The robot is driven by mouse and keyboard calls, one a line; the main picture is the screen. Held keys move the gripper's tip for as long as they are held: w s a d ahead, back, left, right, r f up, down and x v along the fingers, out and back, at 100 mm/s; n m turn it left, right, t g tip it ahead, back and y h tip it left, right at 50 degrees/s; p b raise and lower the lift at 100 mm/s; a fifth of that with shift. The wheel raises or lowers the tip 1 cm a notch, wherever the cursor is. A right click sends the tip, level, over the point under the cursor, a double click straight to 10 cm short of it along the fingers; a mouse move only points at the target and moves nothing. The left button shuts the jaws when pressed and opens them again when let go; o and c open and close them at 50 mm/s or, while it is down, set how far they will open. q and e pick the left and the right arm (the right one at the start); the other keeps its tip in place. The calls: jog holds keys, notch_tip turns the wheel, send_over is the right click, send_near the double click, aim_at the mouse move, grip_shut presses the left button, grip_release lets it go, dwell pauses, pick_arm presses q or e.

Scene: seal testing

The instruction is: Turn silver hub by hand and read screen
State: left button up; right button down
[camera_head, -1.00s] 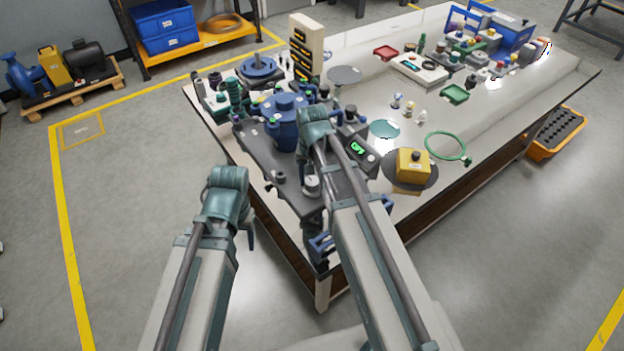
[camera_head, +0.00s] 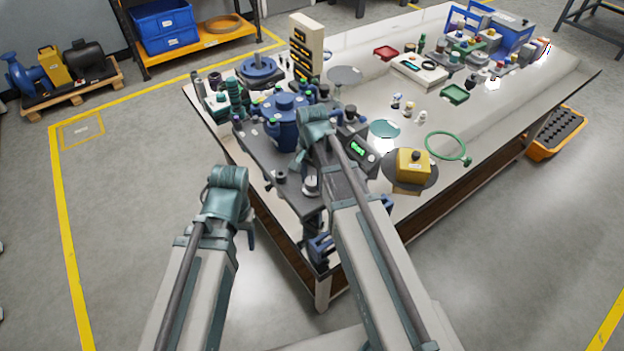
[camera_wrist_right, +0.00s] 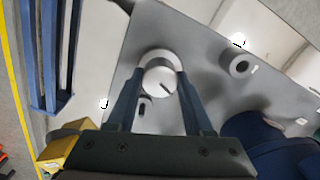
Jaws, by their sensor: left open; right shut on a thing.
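The silver hub (camera_wrist_right: 157,82) is a round pale disc with a dark line on its face, in the right wrist view. It sits on the dark grey plate (camera_wrist_right: 205,70). My right gripper (camera_wrist_right: 160,76) is shut on it, one finger on each side. In the head view the hub (camera_head: 310,186) shows near the plate's front edge, beside my right arm. The small screen (camera_head: 357,148) glows green on a dark box right of my right wrist; its digits are too small to read. My left gripper (camera_head: 249,234) is open and empty, off the table's left side.
A blue housing (camera_head: 284,118) stands on the plate behind my right wrist. A yellow block (camera_head: 412,163) on a dark disc and a green ring (camera_head: 446,146) lie to the right. A blue frame (camera_wrist_right: 47,60) is left of the hub in the right wrist view.

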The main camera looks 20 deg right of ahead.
aim_at(312, 181)
jog(key=shift+c, duration=1.4)
grip_release()
notch_tip(312, 181, up, 14)
jog(key=p, duration=1.3)
jog(key=shift+p, duration=0.4)
jog(key=shift+f, duration=0.15)
